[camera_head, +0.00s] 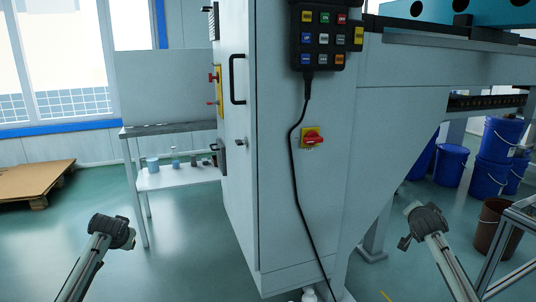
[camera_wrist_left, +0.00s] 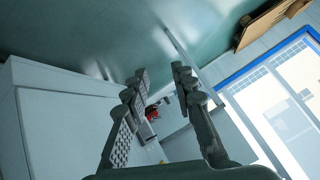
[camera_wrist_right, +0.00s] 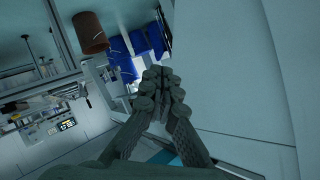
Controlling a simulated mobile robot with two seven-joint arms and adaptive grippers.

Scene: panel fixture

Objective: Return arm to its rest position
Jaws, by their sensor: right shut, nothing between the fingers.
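My left gripper (camera_head: 112,231) is at the lower left of the head view, over the floor and apart from the cabinet. In the left wrist view its two fingers (camera_wrist_left: 160,82) stand apart with nothing between them. My right gripper (camera_head: 426,220) is at the lower right of the head view, to the right of the cabinet. In the right wrist view its fingers (camera_wrist_right: 160,80) are together and hold nothing. Neither gripper touches anything that I can see.
A tall grey cabinet (camera_head: 285,200) stands in the middle, with a button pendant (camera_head: 325,35), a hanging cable and a red rotary switch (camera_head: 312,138). Blue buckets (camera_head: 452,163) and a brown bin (camera_head: 494,226) are at right. A small table (camera_head: 172,130) stands at left. Open floor (camera_head: 180,260) lies left of the cabinet.

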